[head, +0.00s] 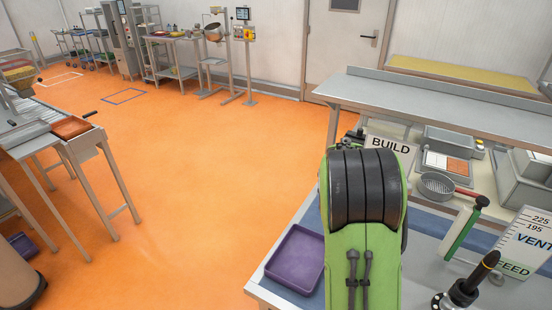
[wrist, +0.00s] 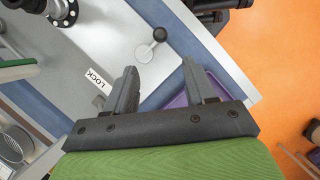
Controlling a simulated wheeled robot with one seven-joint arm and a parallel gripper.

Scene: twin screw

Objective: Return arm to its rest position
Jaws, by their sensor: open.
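My arm (head: 365,225), green with a black ribbed joint, rises in the front right of the head view and hides part of the workbench. My gripper (wrist: 160,88) shows in the wrist view with its two grey fingers apart and nothing between them. It is above the workbench. Beyond the fingers, a dark ball-topped lever (wrist: 160,34) stands on a grey plate, with a LOCK label (wrist: 98,80) to its left. My gripper does not show in the head view.
A purple tray (head: 296,258) lies at the bench's left edge. A BUILD sign (head: 390,145), a strainer (head: 436,184), a green-and-white piece (head: 462,228) and a black-handled part (head: 478,278) stand to the right. Orange floor (head: 200,170) is open on the left, beside a roller conveyor (head: 40,125).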

